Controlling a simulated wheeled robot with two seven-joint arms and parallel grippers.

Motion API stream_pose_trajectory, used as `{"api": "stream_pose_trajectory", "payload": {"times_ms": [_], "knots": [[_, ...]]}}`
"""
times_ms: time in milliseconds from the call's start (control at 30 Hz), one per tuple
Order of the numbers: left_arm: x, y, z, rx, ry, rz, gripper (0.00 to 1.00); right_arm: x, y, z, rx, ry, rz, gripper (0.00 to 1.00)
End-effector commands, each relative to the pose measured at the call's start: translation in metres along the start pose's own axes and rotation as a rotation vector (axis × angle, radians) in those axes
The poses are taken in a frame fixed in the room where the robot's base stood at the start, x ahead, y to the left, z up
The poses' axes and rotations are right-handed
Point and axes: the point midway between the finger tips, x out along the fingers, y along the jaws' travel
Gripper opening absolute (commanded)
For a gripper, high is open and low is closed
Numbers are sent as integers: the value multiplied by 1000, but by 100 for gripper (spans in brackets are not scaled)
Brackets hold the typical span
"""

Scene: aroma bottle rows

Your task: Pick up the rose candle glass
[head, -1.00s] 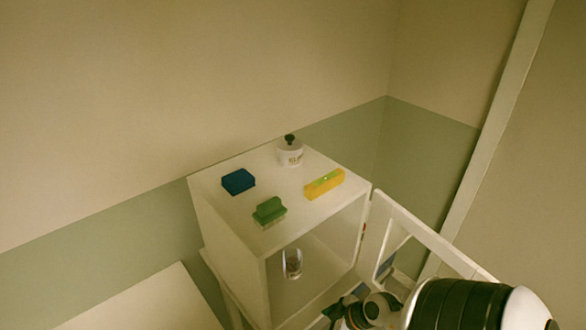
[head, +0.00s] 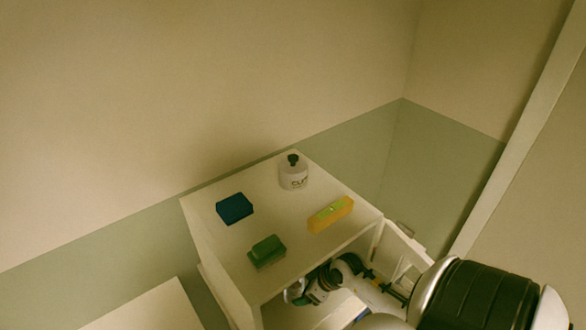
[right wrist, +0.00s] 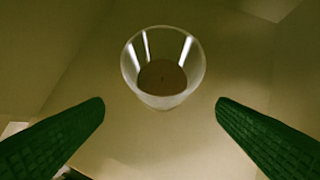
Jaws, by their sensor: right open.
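A clear glass with dark brownish content (right wrist: 162,76) stands inside the cabinet, seen from above in the right wrist view. In the head view only a small part of the glass (head: 294,292) shows, beside my right gripper. My right gripper (right wrist: 161,102) is open, with its green-padded fingers to the left and right below the glass in the wrist view. The fingers do not touch the glass. In the head view the right gripper (head: 308,291) reaches into the cabinet opening. My left gripper is not in view.
The white cabinet (head: 210,208) has an open door (head: 402,248) at right. On its top are a blue block (head: 234,208), a green brush-like item (head: 267,251), a yellow box (head: 331,214) and a white bottle (head: 293,175). The cabinet top sits above my right arm.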

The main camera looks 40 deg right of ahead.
Motion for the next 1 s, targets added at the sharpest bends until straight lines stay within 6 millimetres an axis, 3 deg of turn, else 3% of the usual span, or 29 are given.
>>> {"api": "stream_pose_trajectory", "payload": {"times_ms": [100, 333, 600, 933, 1000], "knots": [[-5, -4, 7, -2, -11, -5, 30, 7, 0, 15, 0, -1, 0, 80], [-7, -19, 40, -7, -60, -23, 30, 20, 0, 20, 2, 2, 2, 80], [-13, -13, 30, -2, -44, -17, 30, 55, 0, 20, 1, 2, 1, 80], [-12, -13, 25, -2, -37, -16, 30, 62, 0, 19, 0, 1, 1, 80], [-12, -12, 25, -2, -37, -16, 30, 62, 0, 19, 0, 1, 1, 69]]}}
